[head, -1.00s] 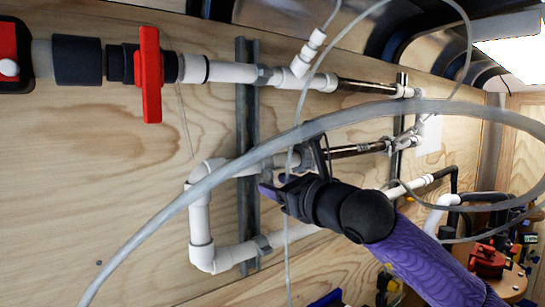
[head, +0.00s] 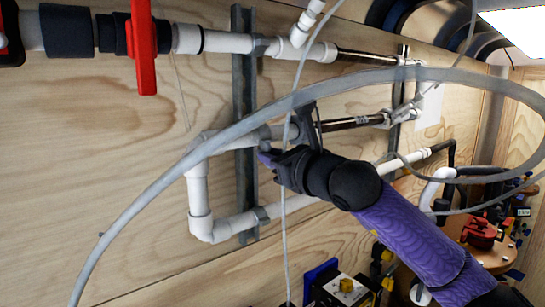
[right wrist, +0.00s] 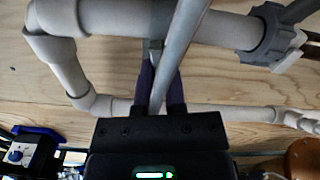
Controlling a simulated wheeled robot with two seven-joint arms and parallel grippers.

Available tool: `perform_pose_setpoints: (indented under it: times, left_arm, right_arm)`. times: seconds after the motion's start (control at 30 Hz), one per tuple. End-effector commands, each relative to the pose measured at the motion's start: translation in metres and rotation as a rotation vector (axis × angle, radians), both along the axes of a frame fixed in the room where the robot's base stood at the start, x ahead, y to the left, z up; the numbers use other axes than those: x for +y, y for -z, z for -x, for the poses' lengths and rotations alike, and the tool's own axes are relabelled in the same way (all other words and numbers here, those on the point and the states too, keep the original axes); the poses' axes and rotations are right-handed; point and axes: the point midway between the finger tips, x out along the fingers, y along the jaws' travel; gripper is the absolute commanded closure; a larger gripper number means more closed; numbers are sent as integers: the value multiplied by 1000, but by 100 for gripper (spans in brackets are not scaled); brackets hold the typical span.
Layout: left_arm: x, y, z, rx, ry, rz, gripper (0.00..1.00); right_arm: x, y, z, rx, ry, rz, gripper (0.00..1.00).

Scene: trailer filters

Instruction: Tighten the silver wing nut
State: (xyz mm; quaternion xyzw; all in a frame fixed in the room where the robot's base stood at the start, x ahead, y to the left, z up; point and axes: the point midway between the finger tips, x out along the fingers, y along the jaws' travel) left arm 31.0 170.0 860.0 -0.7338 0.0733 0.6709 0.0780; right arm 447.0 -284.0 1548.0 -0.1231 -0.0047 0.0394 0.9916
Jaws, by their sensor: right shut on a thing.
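My right gripper (head: 266,157) is at the metal strut (head: 244,100), by the middle white pipe. Most of the nut is hidden by the fingers and by a clear hose crossing in front. In the head view the nut cannot be made out. My left gripper is not in view.
A clear hose (head: 130,222) loops in front of the pipes and close to my right gripper. A red valve handle (head: 142,45) is at upper left. Another white pipe (head: 270,212) runs below. A red device (head: 480,233) stands at lower right.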

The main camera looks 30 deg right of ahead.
Motion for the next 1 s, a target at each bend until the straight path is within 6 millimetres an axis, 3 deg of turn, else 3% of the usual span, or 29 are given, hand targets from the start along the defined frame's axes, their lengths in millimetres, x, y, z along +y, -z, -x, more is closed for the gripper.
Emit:
perform_pose_setpoints:
  times: [0.37,1.0]
  left_arm:
    - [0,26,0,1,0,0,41]
    - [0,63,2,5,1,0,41]
  right_arm:
    - [0,3,0,11,-1,-190,100]
    - [0,1,0,60,0,-792,100]
